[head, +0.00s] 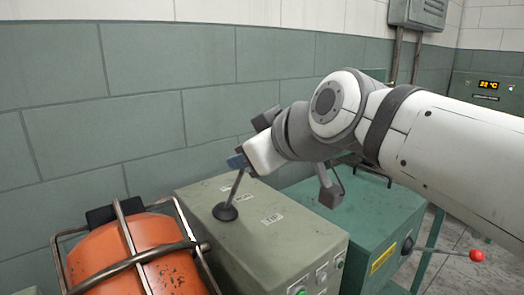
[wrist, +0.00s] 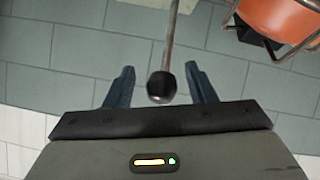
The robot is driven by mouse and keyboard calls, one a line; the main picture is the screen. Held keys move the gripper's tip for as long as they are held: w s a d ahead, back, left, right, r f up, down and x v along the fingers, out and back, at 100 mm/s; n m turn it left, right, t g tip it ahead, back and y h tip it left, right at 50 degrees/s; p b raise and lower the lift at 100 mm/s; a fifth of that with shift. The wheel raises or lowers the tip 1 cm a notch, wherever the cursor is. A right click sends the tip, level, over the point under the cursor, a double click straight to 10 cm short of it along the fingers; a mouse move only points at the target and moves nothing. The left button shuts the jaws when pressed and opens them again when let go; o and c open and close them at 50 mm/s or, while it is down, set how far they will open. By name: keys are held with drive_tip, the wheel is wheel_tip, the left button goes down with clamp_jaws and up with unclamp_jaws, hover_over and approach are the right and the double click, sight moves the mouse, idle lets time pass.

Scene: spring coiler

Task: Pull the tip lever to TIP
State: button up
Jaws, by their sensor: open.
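The tip lever (head: 234,189) is a thin metal rod rising from a round black boot on top of the grey-green cabinet (head: 190,232). It leans slightly to the right in the head view. Its upper end is hidden by my gripper (head: 240,161) there. In the wrist view, the dark round knob (wrist: 162,88) of the lever sits between the two blue fingers of my gripper (wrist: 160,70). The fingers are open, with a gap on each side of the knob. Small white labels (head: 271,219) lie beside the lever; their text is hard to read.
An orange drum (head: 125,258) in a metal cage stands at left. A teal box (head: 375,232) with a red-knobbed side lever (head: 476,256) stands at right. Buttons (head: 321,275) line the cabinet's front. A tiled wall (head: 140,90) is close behind.

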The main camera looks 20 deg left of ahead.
drive_tip(key=v, duration=0.5)
drive_tip(key=shift+s+d+r, duration=0.2)
drive_tip(key=shift+d, duration=0.1)
drive_tip(key=shift+r+p, duration=0.1)
drive_tip(key=shift+p, duration=0.25)
